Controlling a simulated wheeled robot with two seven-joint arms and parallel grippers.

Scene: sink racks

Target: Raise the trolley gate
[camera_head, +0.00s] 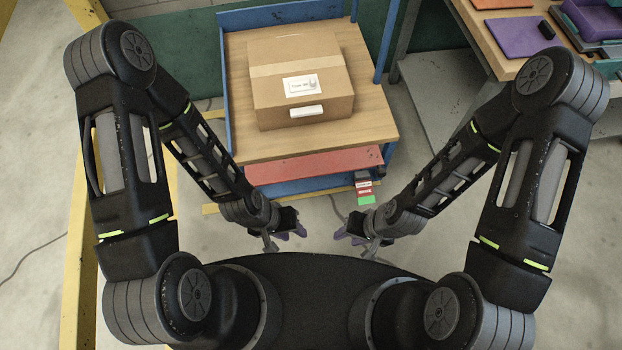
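The trolley (371,124) has a blue frame and a wooden deck, and stands ahead of me in the head view. Its gate looks to be the red panel (315,165) along the near edge, lying low and almost flat. My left gripper (291,236) is near the trolley's front, below the red panel, and touches nothing that I can see. My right gripper (349,236) is to its right, also in front of the trolley and clear of the panel. Both have small purple fingertips that look spread apart, with nothing between them.
A cardboard box (322,98) with a white label sits on the deck. Small red and green labels (365,193) are at the trolley's front right corner. A yellow frame (78,240) stands at left. A workbench (490,45) with purple items is at right.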

